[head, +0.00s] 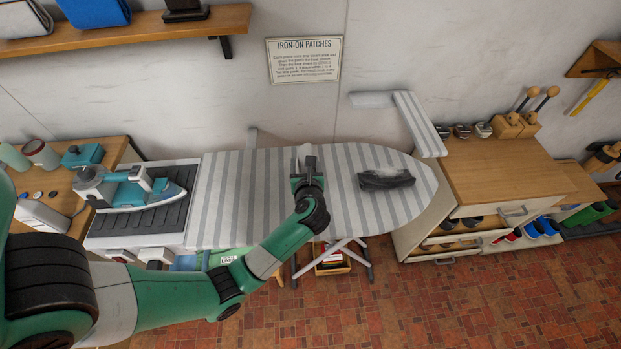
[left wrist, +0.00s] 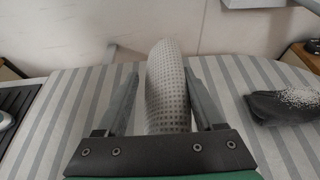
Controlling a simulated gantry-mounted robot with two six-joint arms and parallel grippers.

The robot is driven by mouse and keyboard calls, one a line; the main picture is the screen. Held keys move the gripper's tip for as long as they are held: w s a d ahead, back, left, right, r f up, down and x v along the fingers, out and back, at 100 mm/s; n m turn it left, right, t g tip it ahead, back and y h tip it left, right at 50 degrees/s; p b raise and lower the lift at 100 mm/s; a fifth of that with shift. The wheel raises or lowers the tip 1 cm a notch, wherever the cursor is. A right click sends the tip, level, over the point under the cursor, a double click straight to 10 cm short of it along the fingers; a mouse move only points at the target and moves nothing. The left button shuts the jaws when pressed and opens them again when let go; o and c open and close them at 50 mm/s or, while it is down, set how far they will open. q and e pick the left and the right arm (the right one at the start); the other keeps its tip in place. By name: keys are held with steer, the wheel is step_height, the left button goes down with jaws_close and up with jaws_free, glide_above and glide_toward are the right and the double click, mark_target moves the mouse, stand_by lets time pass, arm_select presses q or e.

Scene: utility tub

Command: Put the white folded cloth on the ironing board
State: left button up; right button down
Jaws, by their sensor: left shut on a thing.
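The white folded cloth (left wrist: 167,90) stands upright between the fingers of my left gripper (left wrist: 166,105) in the left wrist view; a grey dotted pattern covers it. In the head view my left gripper (head: 307,172) is over the middle of the ironing board, shut on the cloth (head: 304,151), which shows only as a small pale tip. The grey-and-white striped ironing board (head: 235,195) lies below. I cannot tell whether the cloth touches the board. My right gripper is not in view.
A dark grey cloth (head: 387,180) with a white speckled top lies on the board's right part. A teal iron (head: 135,188) rests on a dark ribbed mat left of the board. A wooden-topped cabinet (head: 510,168) stands at the right. Striped board surface left of my gripper is clear.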

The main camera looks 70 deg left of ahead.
arm_select(q)
steer(key=shift+w+f, duration=0.55)
steer(key=shift+f, duration=0.35)
steer(key=shift+w+f, duration=0.1)
steer(key=shift+w, duration=0.2)
steer(key=shift+w+f+b, duration=0.15)
steer(key=shift+f+b, duration=0.2)
steer(key=shift+b, duration=0.05)
steer(key=shift+w+f+b, duration=0.1)
steer(key=shift+f+b, duration=0.45)
steer(key=shift+f, duration=0.95)
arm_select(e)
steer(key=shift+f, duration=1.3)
arm_select(q)
steer(key=shift+f, duration=0.2)
steer(key=o, duration=1.4)
steer(key=shift+c, duration=0.2)
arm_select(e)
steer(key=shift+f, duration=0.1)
